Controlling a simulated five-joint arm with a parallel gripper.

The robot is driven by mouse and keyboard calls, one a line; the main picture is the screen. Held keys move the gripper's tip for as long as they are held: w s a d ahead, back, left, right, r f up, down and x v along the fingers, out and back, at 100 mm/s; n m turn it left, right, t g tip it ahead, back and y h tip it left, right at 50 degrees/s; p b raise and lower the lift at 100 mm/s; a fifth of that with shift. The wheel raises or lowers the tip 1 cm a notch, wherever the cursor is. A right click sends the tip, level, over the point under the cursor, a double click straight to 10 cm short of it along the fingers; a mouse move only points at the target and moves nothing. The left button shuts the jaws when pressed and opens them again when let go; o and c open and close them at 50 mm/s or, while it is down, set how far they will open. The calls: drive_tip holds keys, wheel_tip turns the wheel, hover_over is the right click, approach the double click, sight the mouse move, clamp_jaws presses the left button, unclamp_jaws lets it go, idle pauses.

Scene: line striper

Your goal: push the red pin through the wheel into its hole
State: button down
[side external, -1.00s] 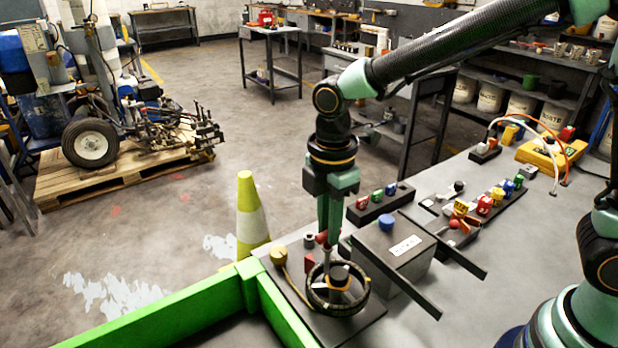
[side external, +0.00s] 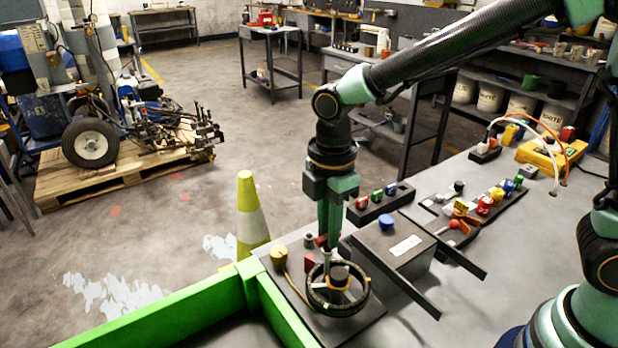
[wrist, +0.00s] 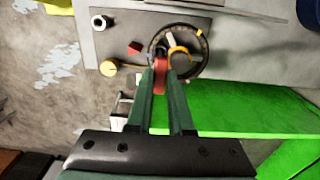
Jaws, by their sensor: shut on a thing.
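My gripper (side external: 329,243) points down over the back left part of the black wheel (side external: 364,300), shut on the red pin (side external: 320,240). In the wrist view the red pin (wrist: 160,75) shows between the fingertips, at the wheel's near left rim. The wheel lies flat on a dark plate (side external: 345,334), with an orange curved piece and a dark hub at its middle. The wheel also shows in the wrist view (wrist: 204,46). The pin's lower end and its hole are hidden, so I cannot tell how deep the pin sits.
A red block (side external: 309,262), a grey socket (side external: 309,241) and a yellow knob (side external: 278,256) stand on the plate beside the wheel. A grey box with a blue knob (side external: 386,223) is close on the right. A green rail (side external: 170,310) runs along the front left.

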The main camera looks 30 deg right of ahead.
drive_tip(key=shift+f, duration=1)
drive_tip(key=shift+c, duration=2.1)
unclamp_jaws()
drive_tip(key=shift+r, duration=3.5)
drive_tip(key=s+d+r+m+t, duration=0.2)
drive_tip(key=s+d+m, duration=0.1)
drive_tip(key=d+m, duration=0.5)
drive_tip(key=s+d+r+m+t, duration=0.3)
drive_tip(key=d+m, duration=0.5)
drive_tip(key=m, duration=0.2)
drive_tip(key=shift+s+d+r+t, duration=0.25)
drive_tip(key=shift+s+d+t, duration=0.05)
drive_tip(key=shift+d, duration=0.1)
